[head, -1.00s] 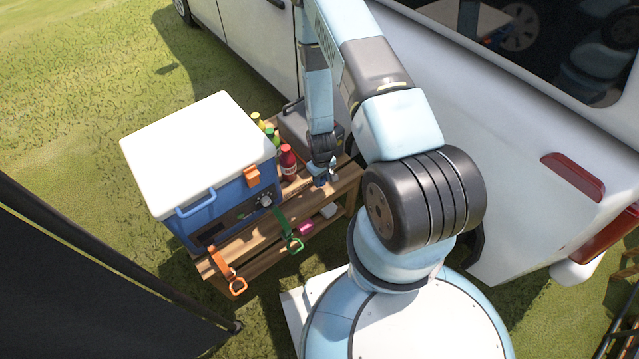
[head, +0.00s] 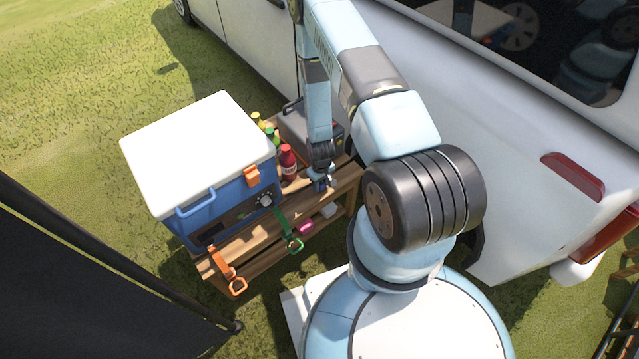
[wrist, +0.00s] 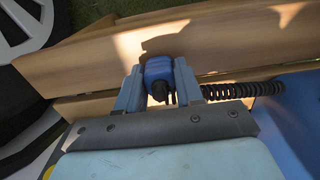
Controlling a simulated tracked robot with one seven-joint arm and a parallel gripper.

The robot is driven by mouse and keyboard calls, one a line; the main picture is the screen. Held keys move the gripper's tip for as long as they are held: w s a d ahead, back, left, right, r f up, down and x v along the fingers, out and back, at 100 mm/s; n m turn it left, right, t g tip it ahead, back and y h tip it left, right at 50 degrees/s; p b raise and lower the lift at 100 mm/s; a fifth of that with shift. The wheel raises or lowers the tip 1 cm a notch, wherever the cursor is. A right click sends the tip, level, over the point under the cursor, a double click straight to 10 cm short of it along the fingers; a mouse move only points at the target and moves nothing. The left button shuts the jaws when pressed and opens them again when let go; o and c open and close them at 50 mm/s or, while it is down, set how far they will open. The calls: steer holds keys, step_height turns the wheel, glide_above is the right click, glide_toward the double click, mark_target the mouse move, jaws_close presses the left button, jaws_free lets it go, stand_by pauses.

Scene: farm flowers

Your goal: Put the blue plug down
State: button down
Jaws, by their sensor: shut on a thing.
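The blue plug (wrist: 158,70) sits between the two fingers of my gripper (wrist: 158,88) in the wrist view. My gripper is shut on it, just over the wooden slats. I cannot tell whether the plug touches the wood. A dark coiled cord (wrist: 242,90) runs to the right beside the gripper in the wrist view. In the head view my gripper (head: 322,179) is at the right part of the wooden bench (head: 342,184), where the plug is small and hard to make out.
A blue cooler (head: 205,212) with a white lid stands on the bench's left. Red, green and yellow bottles, including a red bottle (head: 288,163), stand behind. A grey box (head: 298,128) is at the back. Orange and green straps hang at the front. A white van (head: 500,170) stands close on the right.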

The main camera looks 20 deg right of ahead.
steer(key=shift+f, duration=0.25)
steer(key=c, duration=0.7)
jaws_free()
steer(key=shift+c, duration=0.2)
